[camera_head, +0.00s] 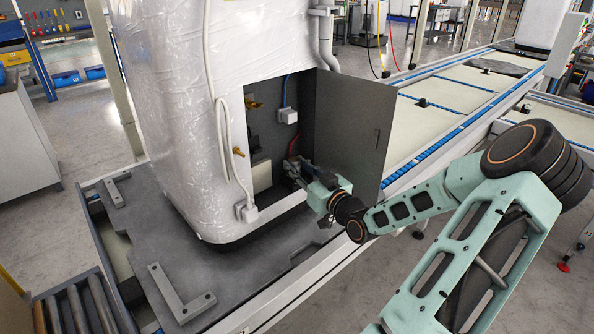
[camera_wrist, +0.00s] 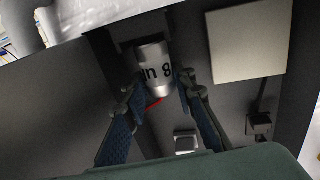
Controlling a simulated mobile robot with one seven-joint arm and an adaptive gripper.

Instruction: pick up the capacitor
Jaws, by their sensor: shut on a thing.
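The capacitor (camera_wrist: 152,62) is a silver cylinder with dark lettering, seen in the wrist view between the two fingers. My gripper (camera_wrist: 158,82) is shut on it, with one finger on each side. In the head view my gripper (camera_head: 292,168) reaches into the open compartment (camera_head: 264,130) of the wrapped white unit (camera_head: 170,90). The capacitor is too small and covered to make out clearly there. A red wire (camera_wrist: 155,102) shows just below the capacitor in the wrist view; whether it is attached cannot be told.
The grey compartment door (camera_head: 350,120) stands open just right of my gripper. Inside are a pale flat box (camera_wrist: 247,40) and a small white box (camera_head: 288,116) on a blue cable. The unit stands on a grey pallet (camera_head: 230,285) with metal brackets, beside a conveyor (camera_head: 440,120).

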